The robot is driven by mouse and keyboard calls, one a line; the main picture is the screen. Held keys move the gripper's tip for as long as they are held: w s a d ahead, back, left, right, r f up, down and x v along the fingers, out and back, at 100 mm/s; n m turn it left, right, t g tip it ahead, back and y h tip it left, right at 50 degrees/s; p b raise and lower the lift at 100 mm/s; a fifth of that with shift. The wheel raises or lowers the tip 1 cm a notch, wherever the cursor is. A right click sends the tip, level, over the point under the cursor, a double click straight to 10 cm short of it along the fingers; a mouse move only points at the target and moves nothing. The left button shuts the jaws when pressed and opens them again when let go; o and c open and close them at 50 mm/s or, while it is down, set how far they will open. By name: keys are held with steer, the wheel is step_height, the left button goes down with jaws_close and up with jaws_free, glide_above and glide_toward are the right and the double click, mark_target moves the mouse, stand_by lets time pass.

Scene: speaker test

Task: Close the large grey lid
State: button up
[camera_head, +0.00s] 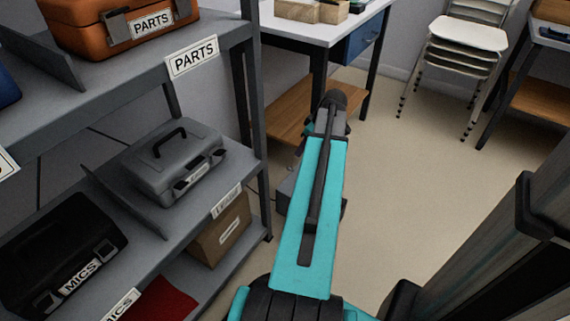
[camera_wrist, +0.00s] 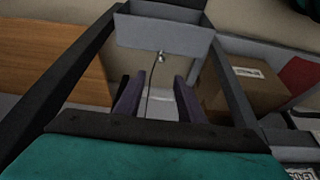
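In the head view, a grey case (camera_head: 172,165) with a black handle sits on the middle shelf, and its lid looks shut. A grey box (camera_head: 285,195) stands low beside the shelf end, mostly hidden behind my teal arm. In the wrist view, a grey panel (camera_wrist: 160,32) with a small metal fitting below it lies beyond my gripper (camera_wrist: 158,88). I cannot tell whether this panel is the large lid or a box wall. My gripper's two dark fingers are apart with nothing clearly between them.
The shelf (camera_head: 110,85) at left holds an orange case (camera_head: 110,35) and a black case (camera_head: 62,255). A cardboard box (camera_head: 220,230) sits lower; it also shows in the wrist view (camera_wrist: 245,85). A table (camera_head: 310,30) stands behind, stacked chairs (camera_head: 468,35) at back right. Open floor lies right.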

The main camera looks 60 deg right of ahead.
mark_target(291, 168)
steer(key=shift+w+f, duration=0.15)
steer(key=b+x, duration=0.5)
steer(key=x, duration=0.8)
steer(key=shift+w+f, duration=0.1)
steer(key=shift+f, duration=0.1)
jaws_close()
